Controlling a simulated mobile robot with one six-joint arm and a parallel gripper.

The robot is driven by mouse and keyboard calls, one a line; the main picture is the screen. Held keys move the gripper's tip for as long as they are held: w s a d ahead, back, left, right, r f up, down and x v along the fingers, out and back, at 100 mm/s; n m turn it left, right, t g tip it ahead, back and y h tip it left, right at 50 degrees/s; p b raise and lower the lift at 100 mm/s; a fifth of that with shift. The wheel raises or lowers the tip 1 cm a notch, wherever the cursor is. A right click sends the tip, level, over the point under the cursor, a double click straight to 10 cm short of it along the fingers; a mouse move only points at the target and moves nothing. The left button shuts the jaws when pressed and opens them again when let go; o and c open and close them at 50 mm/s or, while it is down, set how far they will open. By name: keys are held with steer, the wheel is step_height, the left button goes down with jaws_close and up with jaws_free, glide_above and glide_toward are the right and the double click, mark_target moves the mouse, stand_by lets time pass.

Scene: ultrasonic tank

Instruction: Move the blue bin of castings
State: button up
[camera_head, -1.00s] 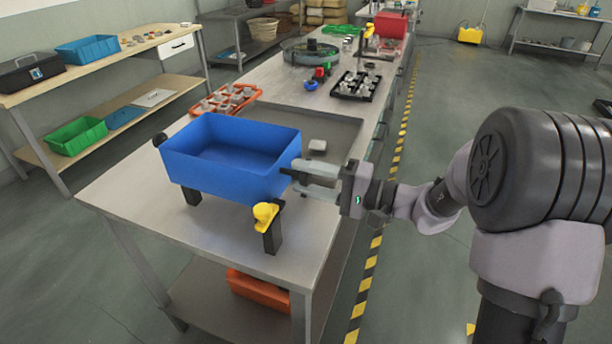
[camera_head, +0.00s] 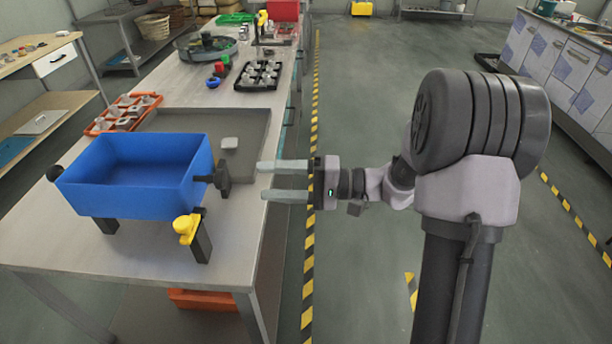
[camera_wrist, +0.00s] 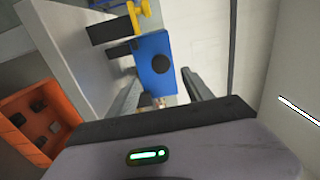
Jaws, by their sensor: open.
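A large open blue bin (camera_head: 140,190) on black legs stands at the near end of the bench, with a yellow fitting (camera_head: 186,227) at its near corner. Its visible inside looks empty; I see no castings in it. A black handle (camera_head: 222,180) sticks out of its right wall. My gripper (camera_head: 264,180) is open and empty, to the right of that handle and apart from it, its fingers pointing left. In the wrist view the bin's blue end (camera_wrist: 152,62) with a round black part lies between and beyond my open fingers (camera_wrist: 162,78).
Castings sit in an orange tray (camera_head: 98,128) and a black tray (camera_head: 239,83) farther along the bench (camera_head: 250,238). An orange bin (camera_wrist: 22,105) of dark-holed parts shows in the wrist view. The aisle floor (camera_head: 365,90) beyond my arm is clear.

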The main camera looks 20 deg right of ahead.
steer(key=p+v, duration=0.1)
steer(key=v, duration=0.5)
steer(key=shift+s+d, duration=0.15)
steer(key=shift+d, duration=0.25)
